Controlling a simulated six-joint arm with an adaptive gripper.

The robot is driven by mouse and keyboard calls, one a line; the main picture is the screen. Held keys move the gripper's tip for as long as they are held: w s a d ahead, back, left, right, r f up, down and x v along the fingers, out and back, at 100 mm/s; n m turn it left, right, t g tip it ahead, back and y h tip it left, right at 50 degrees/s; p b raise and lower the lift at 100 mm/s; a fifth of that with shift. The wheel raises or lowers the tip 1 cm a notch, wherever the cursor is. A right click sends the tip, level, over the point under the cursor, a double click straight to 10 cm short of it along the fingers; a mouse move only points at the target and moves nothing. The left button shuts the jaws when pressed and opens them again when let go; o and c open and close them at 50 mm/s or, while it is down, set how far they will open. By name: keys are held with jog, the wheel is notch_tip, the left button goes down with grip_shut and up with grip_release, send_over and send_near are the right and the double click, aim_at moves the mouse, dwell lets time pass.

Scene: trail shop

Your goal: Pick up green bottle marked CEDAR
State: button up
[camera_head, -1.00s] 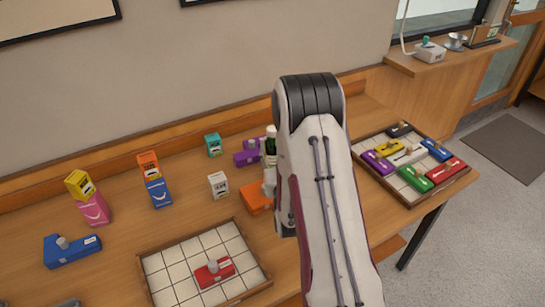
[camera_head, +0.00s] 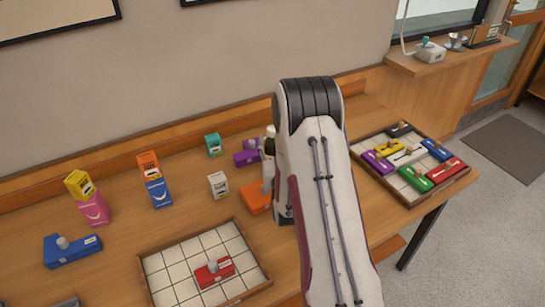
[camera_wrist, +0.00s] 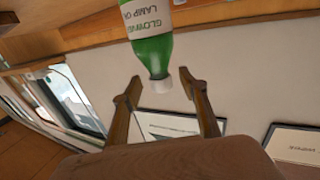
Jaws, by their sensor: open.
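A green bottle with a white cap and white label (camera_wrist: 150,45) shows upside down at the top of the wrist view. Its label partly reads "GLOWWI" and "LAMP O"; I cannot see the word CEDAR. My gripper (camera_wrist: 160,84) is open, with one finger on each side of the bottle's cap end and a gap on both sides. In the head view, the bottle (camera_head: 270,132) stands at the back of the table, mostly hidden by my gripper and arm.
An orange block (camera_head: 255,197), purple blocks (camera_head: 246,158) and a white box (camera_head: 218,184) stand close by. A gridded tray (camera_head: 160,262) holds a red piece (camera_head: 214,271). Another tray (camera_head: 408,197) with several coloured pieces is at the right.

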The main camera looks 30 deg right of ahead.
jog(key=shift+w+d+f, duration=0.15)
jog(key=shift+w, duration=0.25)
jog(key=shift+w+d+f, duration=0.1)
jog(key=shift+w+d, duration=0.05)
jog(key=shift+w, duration=0.25)
jog(key=shift+x, duration=1.1)
jog(key=shift+r, duration=0.1)
grip_shut()
